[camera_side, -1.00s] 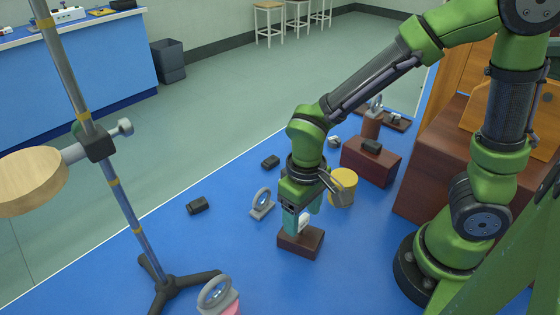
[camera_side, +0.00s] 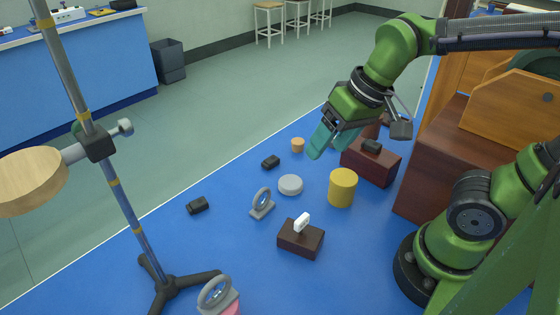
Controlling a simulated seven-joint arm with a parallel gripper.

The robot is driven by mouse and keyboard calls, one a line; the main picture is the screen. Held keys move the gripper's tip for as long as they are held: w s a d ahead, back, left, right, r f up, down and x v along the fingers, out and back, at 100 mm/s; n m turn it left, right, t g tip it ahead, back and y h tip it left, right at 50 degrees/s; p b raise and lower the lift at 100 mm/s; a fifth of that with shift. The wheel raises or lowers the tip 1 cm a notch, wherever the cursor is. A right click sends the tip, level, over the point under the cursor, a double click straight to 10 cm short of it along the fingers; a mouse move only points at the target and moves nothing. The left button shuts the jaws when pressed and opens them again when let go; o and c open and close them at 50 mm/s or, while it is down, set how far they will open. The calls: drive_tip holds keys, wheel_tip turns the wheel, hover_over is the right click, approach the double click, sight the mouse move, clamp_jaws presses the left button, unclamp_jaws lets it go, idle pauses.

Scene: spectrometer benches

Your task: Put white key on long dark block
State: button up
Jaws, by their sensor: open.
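The small white key (camera_side: 302,222) stands on top of a dark brown block (camera_side: 300,242) on the blue bench top. It rests on the block with nothing holding it. My gripper (camera_side: 321,143), with teal fingers, is open and empty. It is raised well above and behind the block, clear of the key. A larger dark red-brown block (camera_side: 370,166) stands farther back, with a small black piece (camera_side: 371,146) on it. I cannot tell from this view which block is the longer kind.
A yellow cylinder (camera_side: 342,188), a grey disc (camera_side: 290,185) and a ring on a stand (camera_side: 262,203) are near the key's block. Small black pieces (camera_side: 197,205) lie to the left. A stand with a tripod foot (camera_side: 170,285) is at front left. Free blue surface lies between them.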

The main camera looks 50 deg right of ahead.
drive_tip(key=shift+s+d+r+m+t, duration=0.3)
drive_tip(key=shift+d+r+m+t, duration=0.15)
drive_tip(key=shift+d+t, duration=0.35)
drive_tip(key=shift+s+d+r+m+t, duration=0.35)
drive_tip(key=shift+d+r+t, duration=0.2)
drive_tip(key=shift+d+t, duration=0.2)
